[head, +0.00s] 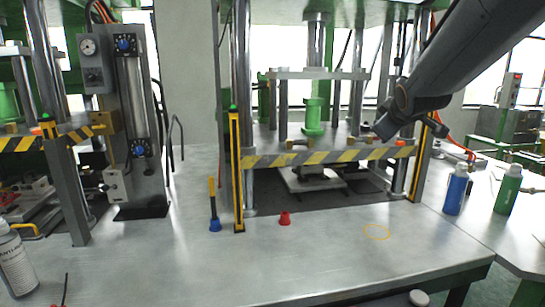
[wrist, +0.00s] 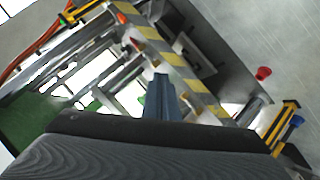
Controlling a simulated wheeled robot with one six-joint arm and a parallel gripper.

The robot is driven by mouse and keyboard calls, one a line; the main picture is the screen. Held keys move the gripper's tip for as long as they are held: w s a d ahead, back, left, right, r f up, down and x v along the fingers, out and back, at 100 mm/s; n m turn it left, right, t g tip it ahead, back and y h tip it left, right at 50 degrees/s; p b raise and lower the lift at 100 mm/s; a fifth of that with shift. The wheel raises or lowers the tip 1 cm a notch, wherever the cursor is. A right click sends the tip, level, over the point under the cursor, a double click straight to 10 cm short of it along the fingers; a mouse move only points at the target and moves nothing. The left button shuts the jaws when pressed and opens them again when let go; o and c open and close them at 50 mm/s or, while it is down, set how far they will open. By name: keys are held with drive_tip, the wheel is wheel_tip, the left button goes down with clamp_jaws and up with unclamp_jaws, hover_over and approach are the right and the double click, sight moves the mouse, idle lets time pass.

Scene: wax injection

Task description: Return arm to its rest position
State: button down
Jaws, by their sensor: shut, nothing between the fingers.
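My arm reaches in from the upper right of the head view, and my gripper (head: 384,126) hangs in the air in front of the press frame, near the right end of its striped bar. In the wrist view my gripper (wrist: 163,85) shows as narrow blue-grey fingers, closed together with nothing between them. The press (head: 318,75), with steel columns and a green cylinder, stands behind it. The yellow and black striped bar (head: 330,156) crosses the press front at about the gripper's height in the head view.
A red cap (head: 284,218) and a blue-based brush (head: 214,212) stand on the metal table (head: 190,262). A yellow ring (head: 376,231) marks the tabletop at right. Blue (head: 455,190) and green (head: 508,190) bottles stand further right. A spray can (head: 14,260) is at left. The table's front middle is clear.

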drive_tip(key=s+a+f+m+g+y, duration=0.1)
drive_tip(key=s+a+f+m+g, duration=0.15)
drive_tip(key=s+f, duration=0.6)
drive_tip(key=s+a+f+m+g, duration=0.1)
drive_tip(key=s+a+f+g, duration=0.35)
drive_tip(key=f, duration=0.65)
drive_tip(key=s+a+f+m+g, duration=0.2)
drive_tip(key=s+f, duration=0.3)
drive_tip(key=s, duration=0.4)
drive_tip(key=s+a+f+m+g+y, duration=0.1)
drive_tip(key=s+a+f+m+g, duration=0.1)
drive_tip(key=s+f, duration=0.3)
drive_tip(key=s, duration=0.4)
drive_tip(key=shift+s+f, duration=0.2)
drive_tip(key=shift+s, duration=0.1)
